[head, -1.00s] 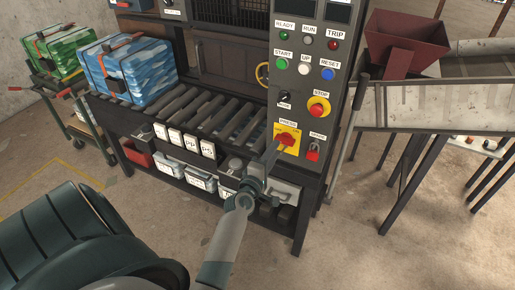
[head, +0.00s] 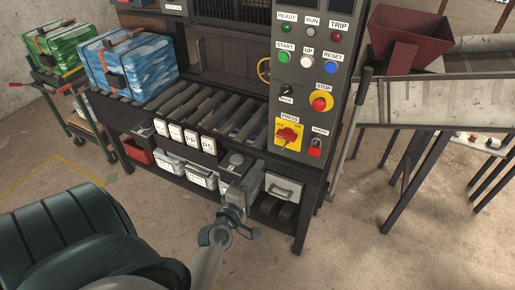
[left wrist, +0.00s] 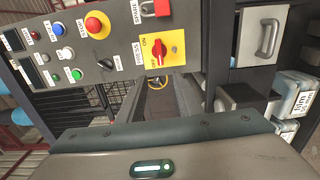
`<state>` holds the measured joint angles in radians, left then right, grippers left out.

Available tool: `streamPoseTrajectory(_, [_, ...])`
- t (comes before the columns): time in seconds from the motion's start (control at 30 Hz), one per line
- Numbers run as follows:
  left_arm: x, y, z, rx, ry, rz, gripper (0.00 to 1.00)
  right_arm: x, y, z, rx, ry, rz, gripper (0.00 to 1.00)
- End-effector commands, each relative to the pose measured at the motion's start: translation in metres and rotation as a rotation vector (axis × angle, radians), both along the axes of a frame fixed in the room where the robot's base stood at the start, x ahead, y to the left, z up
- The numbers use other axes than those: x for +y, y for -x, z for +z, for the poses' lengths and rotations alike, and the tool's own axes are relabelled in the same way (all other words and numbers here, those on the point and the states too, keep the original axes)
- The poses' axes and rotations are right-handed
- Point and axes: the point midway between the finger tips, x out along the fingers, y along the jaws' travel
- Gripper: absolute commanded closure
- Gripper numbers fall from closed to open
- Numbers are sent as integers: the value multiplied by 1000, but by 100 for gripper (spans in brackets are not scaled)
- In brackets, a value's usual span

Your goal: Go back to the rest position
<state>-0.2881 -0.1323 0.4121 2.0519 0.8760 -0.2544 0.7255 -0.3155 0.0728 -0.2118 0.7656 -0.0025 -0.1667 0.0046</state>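My left gripper (head: 243,187) is in front of the lower part of the press bench, below the control panel (head: 303,95). It is apart from the red rotary switch (head: 288,134) on its yellow plate. The fingers are small and blend with the bench behind, so their opening is unclear. In the left wrist view, the gripper's grey body fills the bottom edge. The red switch (left wrist: 171,49) is ahead of it on its yellow plate, with nothing touching it. My right gripper is in neither view.
A red padlock (head: 315,148) hangs beside the switch. A grey drawer (head: 283,187) and several labelled bins (head: 199,175) are under the bench. A metal chute (head: 430,103) on legs stands right. The front floor is clear.

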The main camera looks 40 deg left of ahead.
Motion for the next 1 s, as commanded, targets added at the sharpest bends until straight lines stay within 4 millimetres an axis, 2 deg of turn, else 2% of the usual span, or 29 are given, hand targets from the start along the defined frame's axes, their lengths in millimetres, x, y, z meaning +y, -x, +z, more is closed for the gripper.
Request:
streamPoseTrajectory(0.43, [0, -1, 0, 1, -1, 0, 68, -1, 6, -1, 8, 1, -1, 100])
streamPoseTrajectory(0.57, [-3, -2, -10, 23, -14, -7, 68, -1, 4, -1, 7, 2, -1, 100])
streamPoseTrajectory(0.67, [-10, -6, -32, 68, -41, -22, 68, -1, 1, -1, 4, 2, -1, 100])
streamPoseTrajectory(0.77, [-22, -9, -68, 145, -91, -50, 68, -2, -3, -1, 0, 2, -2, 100])
streamPoseTrajectory(0.87, [-40, -9, -117, 247, -166, -96, 68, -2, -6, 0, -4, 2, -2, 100])
streamPoseTrajectory(1.0, [-71, 2, -197, 411, -301, -192, 68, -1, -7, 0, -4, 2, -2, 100])
